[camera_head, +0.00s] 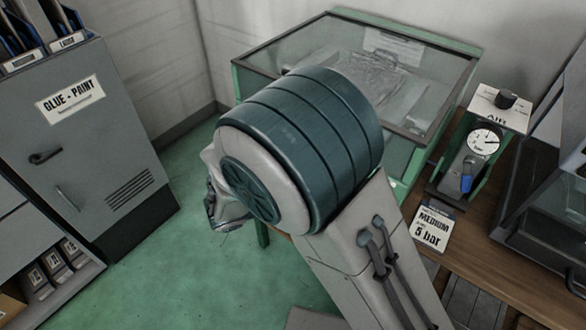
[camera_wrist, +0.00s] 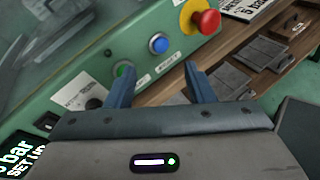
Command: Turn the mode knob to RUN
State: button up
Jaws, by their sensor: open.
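In the wrist view my gripper (camera_wrist: 156,72) is open and empty, its two blue-grey fingers apart in front of a green control panel (camera_wrist: 140,35). A dark round knob (camera_wrist: 93,103), possibly the mode knob, sits by a white label (camera_wrist: 78,92) left of my left finger. The label's wording and the knob's setting are too small to read, and RUN cannot be made out. A green button (camera_wrist: 122,69) is just behind the left fingertip. A blue button (camera_wrist: 159,44) shows beyond the gap between the fingers. In the head view my arm hides the gripper and this panel's front.
A red mushroom button (camera_wrist: 207,21) stands out from the panel. In the head view, a glass-topped green cabinet (camera_head: 243,82) stands behind my arm. An air gauge (camera_head: 483,142) and a 5 bar sign (camera_head: 432,229) are on the wooden bench (camera_head: 490,250). A grey cabinet (camera_head: 75,130) stands left.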

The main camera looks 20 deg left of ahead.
jog(key=s+a+f+n+t+y+b, duration=0.1)
jog(key=s+a+f+n+t+y, duration=0.1)
jog(key=a+n+t, duration=0.3)
jog(key=s+a+f+n+t+y, duration=0.2)
jog(key=a+f, duration=0.1)
jog(key=a, duration=0.4)
jog(key=x, duration=1.3)
jog(key=shift+w, duration=0.4)
jog(key=c, duration=1)
